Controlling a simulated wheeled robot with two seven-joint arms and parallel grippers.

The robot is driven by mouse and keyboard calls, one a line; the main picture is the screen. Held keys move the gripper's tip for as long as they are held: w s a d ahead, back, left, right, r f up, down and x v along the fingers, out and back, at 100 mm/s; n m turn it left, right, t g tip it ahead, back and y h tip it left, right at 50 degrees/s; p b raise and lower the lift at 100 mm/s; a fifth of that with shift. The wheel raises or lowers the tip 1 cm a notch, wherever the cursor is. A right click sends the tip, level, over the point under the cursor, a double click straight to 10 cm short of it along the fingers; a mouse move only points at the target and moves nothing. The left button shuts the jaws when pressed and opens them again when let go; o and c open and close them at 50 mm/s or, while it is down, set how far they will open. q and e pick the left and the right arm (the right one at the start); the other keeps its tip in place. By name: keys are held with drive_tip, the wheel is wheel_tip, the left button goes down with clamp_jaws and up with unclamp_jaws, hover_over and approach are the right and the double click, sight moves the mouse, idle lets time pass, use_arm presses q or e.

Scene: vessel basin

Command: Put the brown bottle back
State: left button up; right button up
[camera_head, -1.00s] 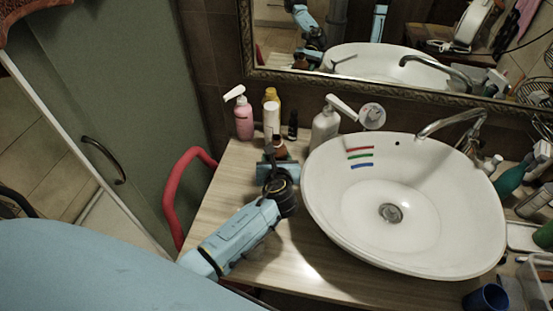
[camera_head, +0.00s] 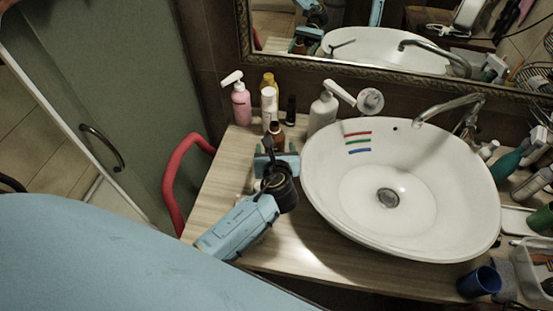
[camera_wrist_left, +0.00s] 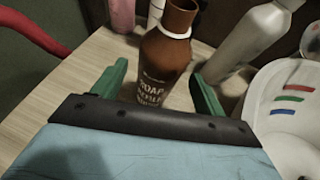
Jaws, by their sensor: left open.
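The brown bottle (camera_head: 275,136), with white lettering and a white neck ring, stands upright on the wooden counter, left of the basin. In the left wrist view the brown bottle (camera_wrist_left: 166,60) is just ahead of and partly between my left gripper's green fingers. My left gripper (camera_head: 276,158) is open in front of the bottle; its open fingers also show in the left wrist view (camera_wrist_left: 160,85). The gripper hides the bottle's lower part in the head view. My right gripper is not in view.
A pink pump bottle (camera_head: 241,104), yellow bottle (camera_head: 269,82), white bottle (camera_head: 268,104) and small dark bottle (camera_head: 291,110) stand behind the brown bottle. A grey-white pump bottle (camera_head: 323,112) and the basin (camera_head: 400,238) are to its right. Bare counter (camera_head: 212,188) lies to the left.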

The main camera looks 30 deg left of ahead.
use_arm(q)
drive_tip(key=v, duration=0.8)
drive_tip(key=shift+s+d+p, duration=0.25)
drive_tip(key=shift+p, duration=0.05)
drive_tip(key=shift+r, duration=0.1)
